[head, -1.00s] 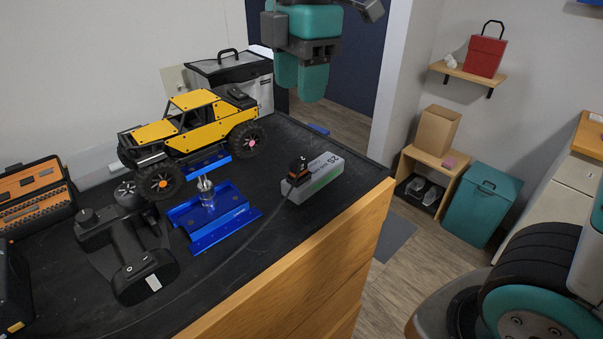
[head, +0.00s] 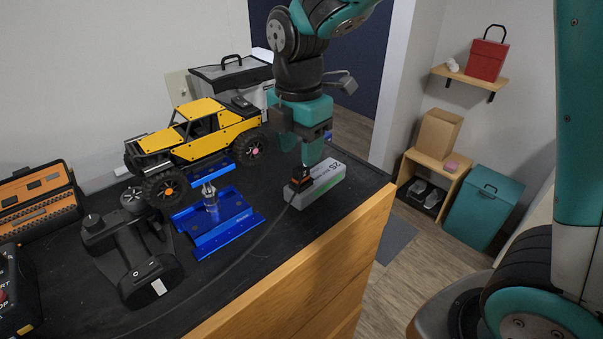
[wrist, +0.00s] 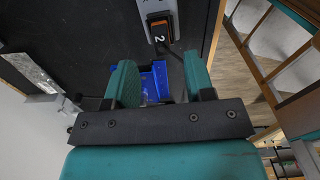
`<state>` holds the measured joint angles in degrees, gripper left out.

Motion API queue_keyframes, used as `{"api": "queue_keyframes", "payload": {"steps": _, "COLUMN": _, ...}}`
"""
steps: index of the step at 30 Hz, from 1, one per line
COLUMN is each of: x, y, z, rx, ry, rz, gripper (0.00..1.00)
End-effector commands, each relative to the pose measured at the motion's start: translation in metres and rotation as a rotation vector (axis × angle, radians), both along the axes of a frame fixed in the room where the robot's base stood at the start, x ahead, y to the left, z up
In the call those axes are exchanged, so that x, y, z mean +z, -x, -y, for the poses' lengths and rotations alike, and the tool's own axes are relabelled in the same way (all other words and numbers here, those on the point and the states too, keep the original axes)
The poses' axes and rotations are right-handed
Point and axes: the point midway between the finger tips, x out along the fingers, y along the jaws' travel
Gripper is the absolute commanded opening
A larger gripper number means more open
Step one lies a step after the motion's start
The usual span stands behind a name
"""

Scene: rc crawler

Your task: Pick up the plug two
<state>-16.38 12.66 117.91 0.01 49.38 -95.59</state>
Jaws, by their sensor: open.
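Plug two (head: 300,179) is a small black and orange connector at the near left end of a long grey box (head: 325,187). The wrist view shows the plug (wrist: 159,29) at the top, with a "2" on it and a dark cable running from it. My gripper (head: 301,148) is open, with teal fingers pointing down just above and behind the plug and box in the head view. In the wrist view the space between my fingers (wrist: 163,85) is empty, and the plug lies beyond the fingertips. I cannot tell the exact height gap.
A yellow crawler (head: 195,139) stands left of my gripper, close to it. A blue stand (head: 213,220) and a black controller (head: 131,250) lie on the dark mat. An orange case (head: 38,205) is far left. The wooden table edge (head: 300,269) runs along the front right.

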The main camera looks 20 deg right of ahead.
Motion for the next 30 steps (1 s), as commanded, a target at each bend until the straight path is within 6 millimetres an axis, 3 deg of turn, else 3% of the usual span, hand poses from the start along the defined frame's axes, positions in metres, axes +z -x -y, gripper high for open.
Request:
{"api": "queue_keyframes", "payload": {"steps": 9, "x": -0.043, "y": 0.0, "z": 0.009, "rx": 0.0, "ry": 0.001, "rz": -0.005, "gripper": 0.49}}
{"api": "queue_keyframes", "payload": {"steps": 18, "x": -0.049, "y": -0.001, "z": 0.008, "rx": 0.0, "ry": 0.0, "rz": 0.0, "gripper": 0.49}}
{"api": "queue_keyframes", "payload": {"steps": 25, "x": -0.049, "y": -0.001, "z": 0.008, "rx": 0.0, "ry": 0.0, "rz": -0.001, "gripper": 0.0}}
{"api": "queue_keyframes", "payload": {"steps": 30, "x": -0.049, "y": -0.001, "z": 0.008, "rx": 0.0, "ry": 0.0, "rz": -0.001, "gripper": 0.0}}
